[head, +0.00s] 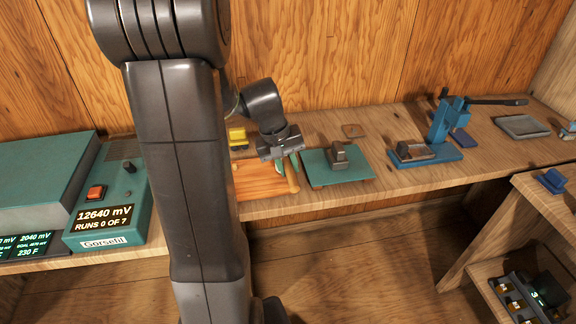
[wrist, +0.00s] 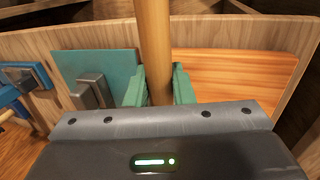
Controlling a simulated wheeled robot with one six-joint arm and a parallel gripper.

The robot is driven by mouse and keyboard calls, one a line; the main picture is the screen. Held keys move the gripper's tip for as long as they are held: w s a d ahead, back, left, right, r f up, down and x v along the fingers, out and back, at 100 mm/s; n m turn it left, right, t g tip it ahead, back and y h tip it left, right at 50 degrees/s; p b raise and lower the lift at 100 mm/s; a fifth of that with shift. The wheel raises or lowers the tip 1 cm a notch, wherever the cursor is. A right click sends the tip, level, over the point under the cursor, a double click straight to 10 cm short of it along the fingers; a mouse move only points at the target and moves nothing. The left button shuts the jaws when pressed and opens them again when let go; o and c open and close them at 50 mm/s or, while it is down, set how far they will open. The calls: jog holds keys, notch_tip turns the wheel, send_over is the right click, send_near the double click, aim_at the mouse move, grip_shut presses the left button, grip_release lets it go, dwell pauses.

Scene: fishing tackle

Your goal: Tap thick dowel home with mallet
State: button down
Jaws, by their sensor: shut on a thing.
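My gripper (head: 288,164) has green fingers and hangs over the bench at the right end of an orange-brown wooden board (head: 258,182). It is shut on a round, light wooden rod (head: 292,181), which sticks out below the fingers. In the wrist view the rod (wrist: 155,45) runs up from between the green fingers (wrist: 159,88) to the top edge. No mallet head shows, so I cannot tell whether the rod is a mallet handle or the thick dowel. The board also shows in the wrist view (wrist: 240,75), right of the rod. My arm hides part of the board.
A green mat (head: 358,173) with a grey metal block (head: 339,155) lies right of my gripper. Beyond it stands a blue lever press (head: 440,130). A yellow item (head: 237,137) sits behind the board. A teal meter box (head: 108,205) is at left.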

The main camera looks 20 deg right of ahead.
jog(key=shift+r, duration=0.15)
notch_tip(320, 180, up, 4)
jog(key=p, duration=0.3)
